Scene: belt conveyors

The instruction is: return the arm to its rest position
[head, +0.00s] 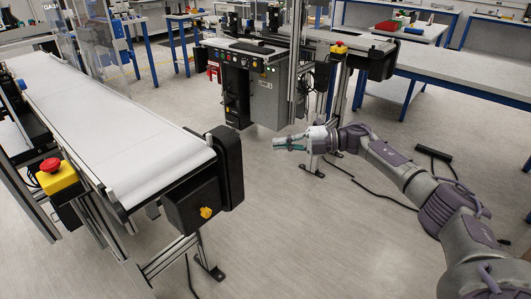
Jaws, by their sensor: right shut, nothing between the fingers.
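My right arm comes in from the lower right of the head view and reaches toward the middle. My right gripper (290,143) hangs over open floor, to the right of the near belt conveyor. Its fingers point left and are shut with nothing between them. It appears apart from the conveyor and the machine behind. My left gripper is not in view.
A white belt conveyor (110,130) fills the left, with a red emergency button on a yellow box (54,175). A control cabinet (262,90) stands behind my right gripper. A blue-framed table (465,75) is at the right. Black cables lie on the floor. The middle floor is clear.

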